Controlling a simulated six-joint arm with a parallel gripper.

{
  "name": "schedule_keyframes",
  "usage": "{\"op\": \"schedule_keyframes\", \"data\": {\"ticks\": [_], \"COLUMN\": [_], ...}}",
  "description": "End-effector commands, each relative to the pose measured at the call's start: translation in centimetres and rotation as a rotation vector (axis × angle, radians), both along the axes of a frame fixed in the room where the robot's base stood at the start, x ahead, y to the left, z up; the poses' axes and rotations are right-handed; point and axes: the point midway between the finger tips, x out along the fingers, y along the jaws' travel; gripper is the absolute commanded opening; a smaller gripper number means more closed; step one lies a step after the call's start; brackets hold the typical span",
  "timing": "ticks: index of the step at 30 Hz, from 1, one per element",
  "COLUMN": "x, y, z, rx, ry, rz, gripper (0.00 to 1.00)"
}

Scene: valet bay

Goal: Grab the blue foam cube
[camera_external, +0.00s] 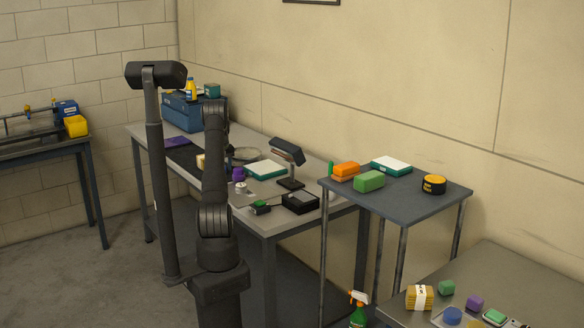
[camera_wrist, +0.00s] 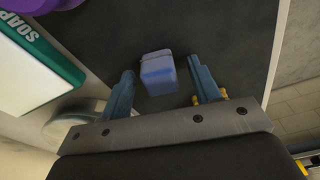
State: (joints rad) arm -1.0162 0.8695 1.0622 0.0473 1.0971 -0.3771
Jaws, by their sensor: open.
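The blue foam cube (camera_wrist: 158,74) is a small light-blue block on a dark mat (camera_wrist: 215,28) in the wrist view. My gripper (camera_wrist: 161,66) is open, with one blue-grey finger to the left of the cube and one to the right. Gaps show between the cube and both fingers. In the external view my arm stands in front of the bench, and I cannot make out the cube or the gripper's fingers there.
A white and teal box marked SOAP (camera_wrist: 40,62) and a purple object (camera_wrist: 28,5) lie left of the cube.

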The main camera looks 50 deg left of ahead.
Motion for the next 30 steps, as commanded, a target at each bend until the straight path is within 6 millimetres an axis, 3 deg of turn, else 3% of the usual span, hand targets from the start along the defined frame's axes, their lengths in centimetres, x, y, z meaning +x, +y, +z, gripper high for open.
{"op": "schedule_keyframes", "data": {"ticks": [6,14,23,30], "x": [0.0,0.0,0.0,0.0], "y": [0.0,0.0,0.0,0.1], "z": [-0.2,-0.2,0.0,2.1], "rx": [0.001,0.0,0.001,0.003], "ry": [0.0,0.0,0.0,-0.002], "rz": [0.0,0.0,0.0,0.0], "gripper": [0.57,0.09,0.09,0.09]}}
